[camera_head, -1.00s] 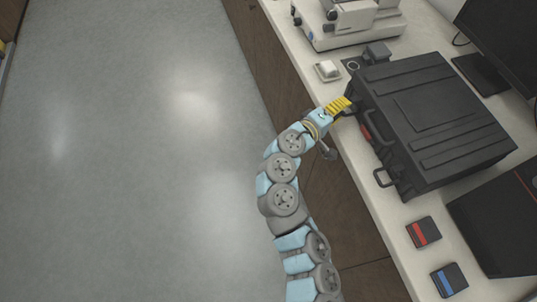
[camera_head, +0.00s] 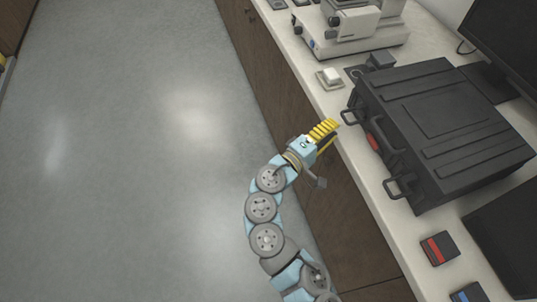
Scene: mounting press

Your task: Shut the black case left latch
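The black case (camera_head: 440,125) lies with its lid down on the counter at the right. Its left latch (camera_head: 350,117) is a dark loop that sticks out from the front face at the far end. A similar right latch (camera_head: 397,187) sticks out at the near end. A carry handle (camera_head: 385,138) sits between them, beside a red patch (camera_head: 374,142). My gripper (camera_head: 335,130) has yellow ribbed fingers, spread a little apart with nothing seen between them. It is just in front of the left latch, over the counter's front edge. Contact with the latch is not visible.
A microscope-like instrument (camera_head: 358,32) and a small white item on a tray (camera_head: 330,77) stand beyond the case. A red-marked box (camera_head: 439,248) lies nearer. A monitor (camera_head: 505,40) is behind. The floor left of the counter is clear.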

